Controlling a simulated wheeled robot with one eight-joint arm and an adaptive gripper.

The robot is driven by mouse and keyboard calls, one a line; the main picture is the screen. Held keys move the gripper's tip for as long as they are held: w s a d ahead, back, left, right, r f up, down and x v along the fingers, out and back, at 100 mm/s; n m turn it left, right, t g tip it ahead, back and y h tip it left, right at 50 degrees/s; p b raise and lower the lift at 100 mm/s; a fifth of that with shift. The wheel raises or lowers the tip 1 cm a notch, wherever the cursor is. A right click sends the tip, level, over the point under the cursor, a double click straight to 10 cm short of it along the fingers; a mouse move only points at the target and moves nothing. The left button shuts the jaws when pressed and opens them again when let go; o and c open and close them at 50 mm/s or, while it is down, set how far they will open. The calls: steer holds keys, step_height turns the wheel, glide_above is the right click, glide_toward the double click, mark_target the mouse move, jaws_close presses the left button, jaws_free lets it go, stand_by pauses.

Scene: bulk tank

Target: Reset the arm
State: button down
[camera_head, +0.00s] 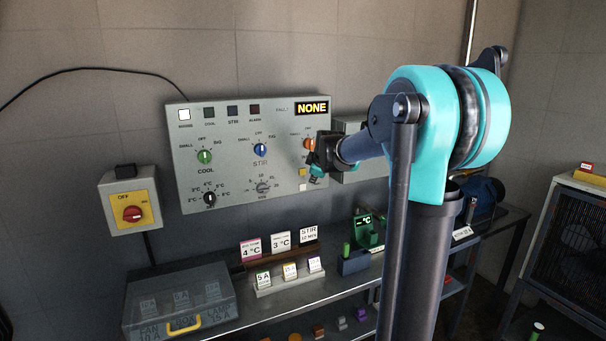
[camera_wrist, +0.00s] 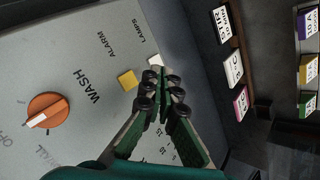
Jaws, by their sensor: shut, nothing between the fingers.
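My gripper (camera_head: 317,168) is at the lower right of the grey control panel (camera_head: 235,190), at the end of my outstretched arm. In the wrist view my gripper (camera_wrist: 158,88) is shut and empty, its dark green fingers together. Its tips appear over the panel's edge, close to a yellow button (camera_wrist: 127,80) and a white button (camera_wrist: 156,60). Whether the tips touch the panel cannot be told.
The panel has a green COOL knob (camera_head: 205,157), a blue STIR knob (camera_head: 260,150) and a display reading NONE (camera_head: 312,108). A red switch (camera_head: 133,214) is on the left. Below, a shelf (camera_head: 275,300) bears a clear-lidded box (camera_head: 180,295) and labelled cards (camera_head: 280,240).

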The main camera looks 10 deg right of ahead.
steer(key=s+d+f+m+g, duration=0.1)
steer(key=s+f+m, duration=0.3)
steer(key=s, duration=0.9)
steer(key=s+d+f+m+g, duration=0.1)
steer(key=s+f+m, duration=0.4)
steer(key=s+f, duration=0.6)
steer(key=s+d+f+m+g+h, duration=0.1)
steer(key=s+f+m, duration=0.3)
steer(key=s+f, duration=0.4)
steer(key=s+g, duration=0.1)
steer(key=s, duration=0.6)
steer(key=shift+s+d+f+m+g, duration=0.15)
steer(key=shift+s+d+m+g, duration=0.15)
steer(key=shift+g, duration=0.1)
